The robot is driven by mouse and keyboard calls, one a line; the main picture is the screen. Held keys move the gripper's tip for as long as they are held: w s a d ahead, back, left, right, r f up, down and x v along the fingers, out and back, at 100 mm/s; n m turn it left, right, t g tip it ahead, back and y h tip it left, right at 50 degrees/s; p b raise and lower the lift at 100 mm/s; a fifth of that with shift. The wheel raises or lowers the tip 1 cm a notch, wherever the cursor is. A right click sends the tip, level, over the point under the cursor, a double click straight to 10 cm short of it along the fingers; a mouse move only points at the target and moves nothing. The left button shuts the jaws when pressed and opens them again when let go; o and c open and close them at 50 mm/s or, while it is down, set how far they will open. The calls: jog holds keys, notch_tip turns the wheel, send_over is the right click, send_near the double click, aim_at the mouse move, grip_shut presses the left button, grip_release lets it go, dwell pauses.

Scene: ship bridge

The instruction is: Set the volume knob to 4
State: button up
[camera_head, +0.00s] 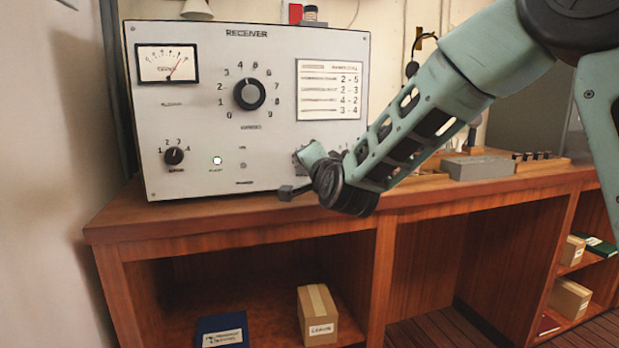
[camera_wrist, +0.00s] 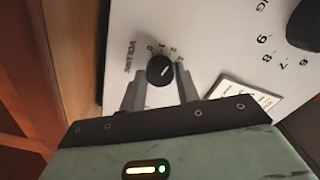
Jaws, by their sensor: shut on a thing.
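The receiver (camera_head: 215,110) is a pale panel standing on a wooden desk. Its volume knob (camera_wrist: 158,74) is small, round and black, beside the word VOLUME in the wrist view. Small scale digits run round it from 0 upward, and the higher ones are partly hidden. A short light mark shows on the knob, but I cannot read its exact setting. My gripper (camera_wrist: 160,70) has one finger on each side of the knob and is shut on it. In the head view my gripper and wrist cover most of the knob at the panel's lower right.
A large dial (camera_head: 249,94) sits mid-panel and another small knob (camera_head: 174,156) at lower left. A meter (camera_head: 167,64) and a number card (camera_head: 331,89) are above. A grey box (camera_head: 478,168) stands on the desk to the right. Cartons sit on shelves below.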

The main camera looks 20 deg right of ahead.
jog(key=m+b, duration=0.3)
jog(key=b, duration=0.1)
jog(key=shift+f+m, duration=0.3)
jog(key=shift+m, duration=0.1)
jog(key=m+b, duration=0.3)
jog(key=b, duration=0.1)
jog(key=m+b, duration=0.4)
jog(key=shift+b, duration=0.3)
jog(key=shift+r+m+b, duration=0.2)
jog(key=shift+m+b, duration=0.45)
jog(key=shift+m, duration=0.05)
jog(key=o, duration=1)
jog(key=shift+c, duration=0.2)
jog(key=shift+s+r, duration=0.1)
